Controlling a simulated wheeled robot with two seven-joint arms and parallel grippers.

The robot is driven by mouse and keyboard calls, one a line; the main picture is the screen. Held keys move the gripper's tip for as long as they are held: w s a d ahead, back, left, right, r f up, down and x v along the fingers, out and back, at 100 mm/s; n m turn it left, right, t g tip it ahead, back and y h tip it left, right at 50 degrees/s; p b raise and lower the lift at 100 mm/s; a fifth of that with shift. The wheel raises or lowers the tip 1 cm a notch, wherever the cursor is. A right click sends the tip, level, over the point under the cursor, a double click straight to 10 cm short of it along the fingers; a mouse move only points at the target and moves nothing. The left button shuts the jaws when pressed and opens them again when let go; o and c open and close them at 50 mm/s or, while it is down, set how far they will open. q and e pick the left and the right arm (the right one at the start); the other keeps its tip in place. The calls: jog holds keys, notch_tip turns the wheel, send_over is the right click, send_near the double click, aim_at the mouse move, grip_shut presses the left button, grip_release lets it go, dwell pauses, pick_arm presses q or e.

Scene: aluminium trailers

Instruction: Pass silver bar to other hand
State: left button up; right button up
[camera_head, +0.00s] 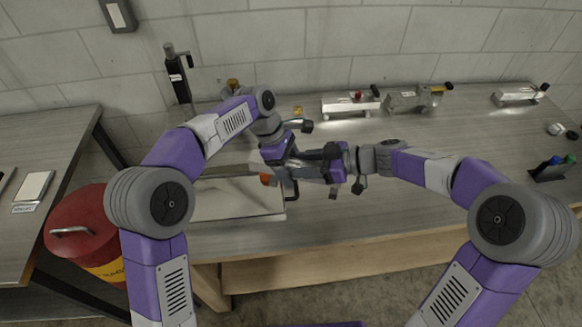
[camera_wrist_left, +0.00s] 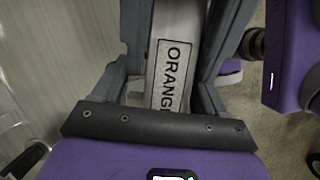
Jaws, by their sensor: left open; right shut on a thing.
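The silver bar (camera_head: 310,170) is between my two grippers above the workbench, mostly hidden by them in the head view. In the left wrist view the bar (camera_wrist_left: 172,75) is a pale metal piece with a dark-framed label reading "ORANG", the rest cut off. My left gripper (camera_head: 292,168) is open, with its fingers on either side of the bar; I cannot tell whether they touch it. My right gripper (camera_head: 327,166) comes from the right and is shut on the bar.
A shallow light tray (camera_head: 235,206) lies on the workbench (camera_head: 400,213) below my left arm. Metal fixtures (camera_head: 350,103) stand along the back. A black stand (camera_head: 178,78) is at the back left. A red drum (camera_head: 80,228) stands between the benches. The bench's right middle is clear.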

pick_arm(q)
jog(key=shift+d+f, duration=0.1)
jog(key=shift+f, duration=0.25)
jog(key=shift+c, duration=0.4)
jog(key=c, duration=1.2)
pick_arm(e)
jog(key=shift+s+a, duration=0.1)
pick_arm(q)
jog(key=shift+r, duration=0.1)
jog(key=shift+c, duration=0.2)
pick_arm(e)
jog(key=o, duration=1.4)
